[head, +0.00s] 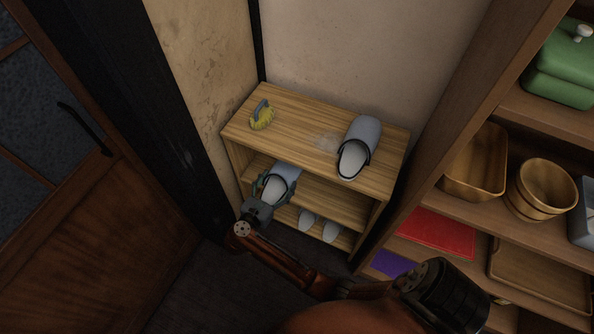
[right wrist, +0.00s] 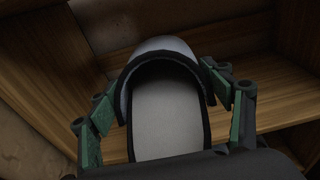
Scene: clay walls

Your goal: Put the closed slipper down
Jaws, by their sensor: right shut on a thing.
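A grey-blue closed slipper (head: 283,180) with dark trim is at the left part of the middle shelf of a small wooden shoe rack (head: 385,180). My right gripper (head: 268,187) is shut on this slipper. In the right wrist view the slipper (right wrist: 165,120) sits between the green-padded fingers (right wrist: 165,105), toe pointing away into the rack. Whether its sole touches the shelf board is hidden. A matching slipper (head: 360,148) lies on the rack's top. My left gripper is not in view.
A yellow brush with a blue handle (head: 262,115) and a pale dusty patch (head: 327,142) are on the rack top. Pale slippers (head: 307,217) are on the bottom level. A shelf unit with a wooden bucket (head: 541,190) stands at right, a door (head: 90,190) at left. The middle shelf's right side is clear.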

